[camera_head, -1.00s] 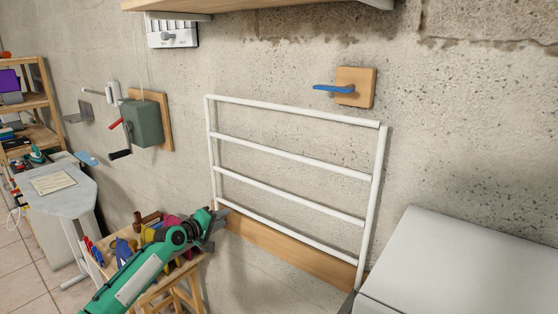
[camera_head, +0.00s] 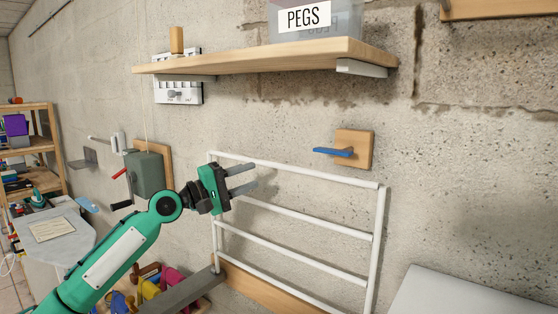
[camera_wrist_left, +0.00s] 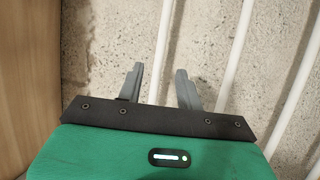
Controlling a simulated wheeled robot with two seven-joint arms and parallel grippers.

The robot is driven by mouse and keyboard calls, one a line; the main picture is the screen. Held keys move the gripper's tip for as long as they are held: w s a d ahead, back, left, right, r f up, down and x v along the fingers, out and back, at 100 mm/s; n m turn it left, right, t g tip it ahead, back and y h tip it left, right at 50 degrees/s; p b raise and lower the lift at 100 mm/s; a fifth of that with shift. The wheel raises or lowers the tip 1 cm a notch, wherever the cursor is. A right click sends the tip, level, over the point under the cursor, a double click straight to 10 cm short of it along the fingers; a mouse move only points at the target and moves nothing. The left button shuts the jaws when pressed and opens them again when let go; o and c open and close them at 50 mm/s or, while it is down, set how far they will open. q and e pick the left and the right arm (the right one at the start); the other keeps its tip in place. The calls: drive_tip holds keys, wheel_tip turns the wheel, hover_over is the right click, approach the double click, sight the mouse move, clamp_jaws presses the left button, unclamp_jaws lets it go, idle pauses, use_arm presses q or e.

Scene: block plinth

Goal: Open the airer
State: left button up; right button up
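The airer (camera_head: 300,215) is a white frame of several rails, lying nearly flat against the wall above a wooden board (camera_head: 262,290). A blue lever (camera_head: 332,151) on a wooden plate (camera_head: 356,148) is on the wall above its top rail. My left gripper (camera_head: 254,177) is open and empty, in front of the airer's upper left part in the head view. In the left wrist view my left gripper (camera_wrist_left: 160,82) has its fingers apart, with a white rail (camera_wrist_left: 163,45) showing between them; I cannot tell the distance. My right gripper is not in view.
A wooden shelf (camera_head: 270,58) with a PEGS box (camera_head: 315,20) juts out above. A grey crank box (camera_head: 146,173) is on the wall at left. An ironing board (camera_head: 55,238) stands further left. A white surface (camera_head: 460,295) fills the lower right.

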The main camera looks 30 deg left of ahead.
sight(276, 167)
use_arm(q)
drive_tip(key=p+x, duration=0.4)
drive_tip(key=x, duration=0.4)
drive_tip(key=shift+w+r+p, duration=0.1)
drive_tip(key=shift+r+p, duration=0.1)
drive_tip(key=shift+p, duration=0.1)
drive_tip(key=shift+w+d, duration=0.3)
drive_tip(key=shift+w, duration=0.25)
drive_tip(key=shift+c, duration=0.3)
drive_tip(key=c, duration=0.7)
drive_tip(key=shift+f, duration=0.1)
clamp_jaws()
